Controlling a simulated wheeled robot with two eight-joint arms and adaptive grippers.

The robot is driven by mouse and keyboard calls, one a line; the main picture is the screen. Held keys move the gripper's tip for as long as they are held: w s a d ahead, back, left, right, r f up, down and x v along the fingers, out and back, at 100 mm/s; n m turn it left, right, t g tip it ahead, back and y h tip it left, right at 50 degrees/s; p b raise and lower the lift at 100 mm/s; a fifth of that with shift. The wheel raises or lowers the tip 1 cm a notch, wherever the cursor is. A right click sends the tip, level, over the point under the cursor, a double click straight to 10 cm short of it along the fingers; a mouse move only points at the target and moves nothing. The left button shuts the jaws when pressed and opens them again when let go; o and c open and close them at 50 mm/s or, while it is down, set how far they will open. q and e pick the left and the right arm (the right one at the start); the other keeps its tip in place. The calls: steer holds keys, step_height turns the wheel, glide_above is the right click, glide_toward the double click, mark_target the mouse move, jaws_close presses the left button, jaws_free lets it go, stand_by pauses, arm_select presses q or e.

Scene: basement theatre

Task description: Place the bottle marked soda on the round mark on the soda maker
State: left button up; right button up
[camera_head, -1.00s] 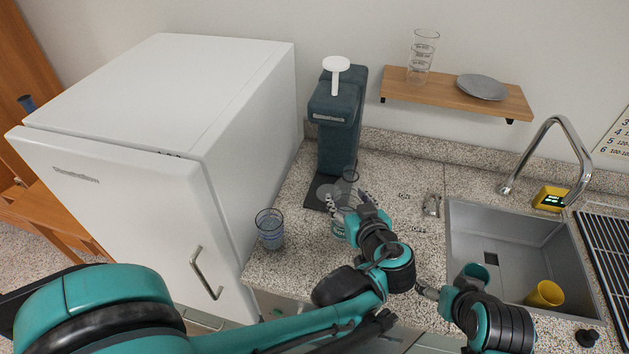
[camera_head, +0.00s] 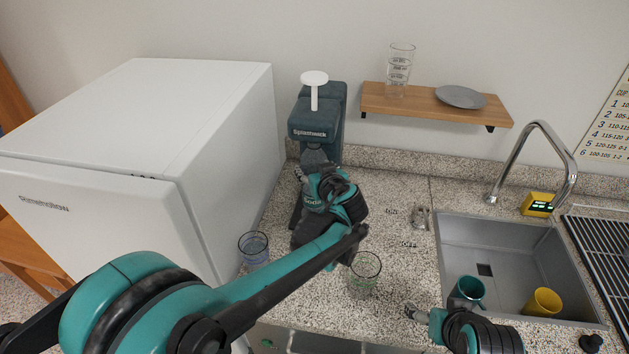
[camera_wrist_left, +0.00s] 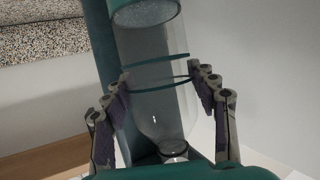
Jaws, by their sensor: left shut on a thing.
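My left gripper (camera_head: 308,172) is at the front of the dark teal soda maker (camera_head: 318,118). It is shut on a clear bottle with teal rings, seen between its fingers in the left wrist view (camera_wrist_left: 160,115). In the head view the word "Soda" shows on the bottle (camera_head: 312,201), and my arm hides most of it.
A glass (camera_head: 254,248) stands near the fridge (camera_head: 150,120); another glass (camera_head: 365,275) stands near the front counter edge. The sink (camera_head: 455,235) holds a teal cup (camera_head: 468,289) and a yellow cup (camera_head: 542,301). A shelf (camera_head: 430,103) is on the wall.

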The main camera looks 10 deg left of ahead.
arm_select(q)
steer(key=shift+f+b, duration=0.7)
steer(key=shift+f, duration=0.9)
arm_select(e)
steer(key=shift+f, duration=0.85)
arm_select(q)
steer(key=shift+f, duration=0.2)
arm_select(e)
steer(key=shift+f, duration=0.15)
arm_select(q)
steer(key=o, duration=1.8)
steer(key=shift+r, duration=0.15)
